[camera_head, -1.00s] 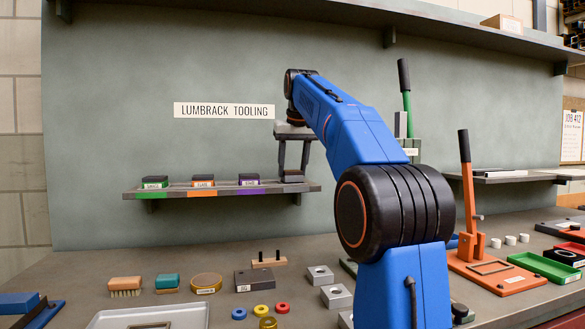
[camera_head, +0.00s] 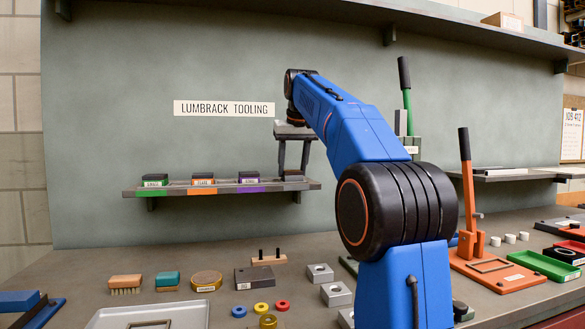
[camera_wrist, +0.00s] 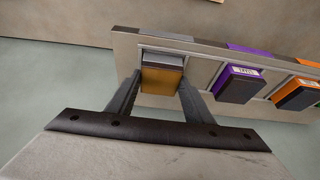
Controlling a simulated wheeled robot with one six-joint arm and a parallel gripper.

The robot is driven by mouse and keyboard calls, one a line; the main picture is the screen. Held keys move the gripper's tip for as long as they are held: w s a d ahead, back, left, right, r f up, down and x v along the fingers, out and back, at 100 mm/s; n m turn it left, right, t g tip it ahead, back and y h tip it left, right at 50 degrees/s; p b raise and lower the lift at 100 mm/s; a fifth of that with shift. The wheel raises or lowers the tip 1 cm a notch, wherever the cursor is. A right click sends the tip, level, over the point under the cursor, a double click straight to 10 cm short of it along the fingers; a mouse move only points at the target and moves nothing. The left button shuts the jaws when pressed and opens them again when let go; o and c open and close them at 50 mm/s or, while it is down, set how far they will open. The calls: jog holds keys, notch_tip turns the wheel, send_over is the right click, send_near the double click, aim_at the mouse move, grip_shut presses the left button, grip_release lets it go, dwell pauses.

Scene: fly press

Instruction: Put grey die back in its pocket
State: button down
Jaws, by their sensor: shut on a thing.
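The grey die (camera_head: 291,174) is at the right end of the wall rack (camera_head: 205,190), at the grey-marked pocket. My gripper (camera_head: 290,172) is above that end with its fingers pointing down, shut on the die. In the wrist view the die (camera_wrist: 162,76) shows a grey edge and a gold face between my two fingers (camera_wrist: 158,88). It is in line with the rack's end pocket, but I cannot tell whether it is fully seated. The pocket's inside is hidden by the die and fingers.
Purple (camera_head: 248,178), orange (camera_head: 203,179) and green (camera_head: 155,180) dies sit along the rack to the left. The purple one is the neighbour, with a gap between. Below, the bench holds a brush (camera_head: 125,284), a tray (camera_head: 125,316) and an orange press (camera_head: 490,265).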

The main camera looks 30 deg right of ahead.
dwell(0.3)
jog(key=c, duration=0.8)
grip_release()
jog(key=v, duration=1.2)
jog(key=shift+s, duration=0.1)
